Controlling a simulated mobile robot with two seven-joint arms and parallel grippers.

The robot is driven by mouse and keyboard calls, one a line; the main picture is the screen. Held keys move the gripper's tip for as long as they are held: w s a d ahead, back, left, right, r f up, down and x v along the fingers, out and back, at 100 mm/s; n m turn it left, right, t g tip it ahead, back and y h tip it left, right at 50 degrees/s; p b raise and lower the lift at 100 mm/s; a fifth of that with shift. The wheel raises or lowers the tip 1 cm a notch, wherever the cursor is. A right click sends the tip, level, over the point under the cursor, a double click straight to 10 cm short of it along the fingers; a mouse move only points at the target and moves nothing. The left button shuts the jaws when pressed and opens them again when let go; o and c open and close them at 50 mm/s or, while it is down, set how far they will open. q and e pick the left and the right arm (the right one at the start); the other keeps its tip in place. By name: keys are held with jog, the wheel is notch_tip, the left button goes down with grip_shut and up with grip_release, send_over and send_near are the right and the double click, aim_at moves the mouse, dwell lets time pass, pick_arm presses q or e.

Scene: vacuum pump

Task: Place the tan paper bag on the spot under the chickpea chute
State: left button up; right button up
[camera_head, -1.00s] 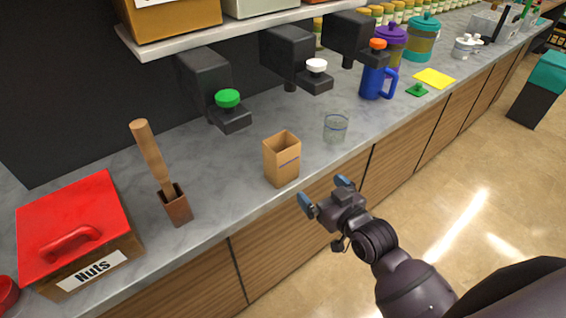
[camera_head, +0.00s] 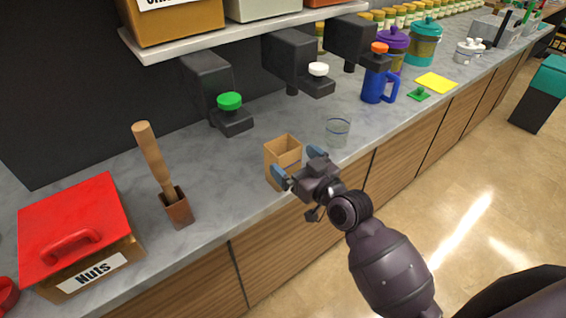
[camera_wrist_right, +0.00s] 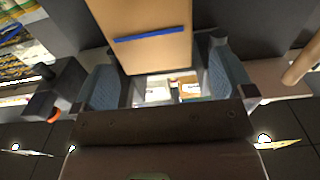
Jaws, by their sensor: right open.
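The tan paper bag (camera_head: 283,152) stands upright and open-topped on the counter, near its front edge. My right gripper (camera_head: 297,163) is open at the bag's front side, with one finger on each side of it. In the right wrist view the bag (camera_wrist_right: 145,35), with a blue stripe, sits between the spread fingers (camera_wrist_right: 162,58); I cannot tell whether they touch it. Black chutes hang under the shelf with a green knob (camera_head: 229,101), a white knob (camera_head: 318,69) and an orange knob (camera_head: 380,48). The bin labels are cut off, so the chickpea chute is unclear. My left gripper is out of view.
A wooden pestle in a brown holder (camera_head: 177,208) and a red-lidded Nuts box (camera_head: 75,225) are to the left. A blue mug (camera_head: 373,86) stands farther right. The counter (camera_head: 215,165) between holder and bag is clear.

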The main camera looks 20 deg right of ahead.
jog(key=x, duration=0.5)
jog(key=shift+w+d+f, duration=0.1)
jog(key=shift+d+f, duration=0.05)
jog(key=shift+d, duration=0.05)
jog(key=c, duration=0.9)
notch_tip(320, 180, up, 22)
jog(key=m+h+p, duration=0.1)
jog(key=p, duration=0.2)
send_over(291, 156)
jog(key=w, duration=0.2)
jog(key=s+d+f+m+h, duration=0.1)
jog(key=s+f, duration=0.2)
jog(key=f, duration=0.3)
jog(key=s+d+f+m+h, duration=0.1)
jog(key=s+f+h, duration=0.1)
jog(key=f, duration=0.3)
jog(key=s+d+f+m+t+h, duration=0.1)
jog(key=s+f+h, duration=0.1)
jog(key=s+f, duration=0.2)
jog(key=shift+s+f, duration=0.2)
jog(key=shift+f, duration=0.5)
jog(key=shift+s+f, duration=0.15)
jog(key=shift+f, duration=0.5)
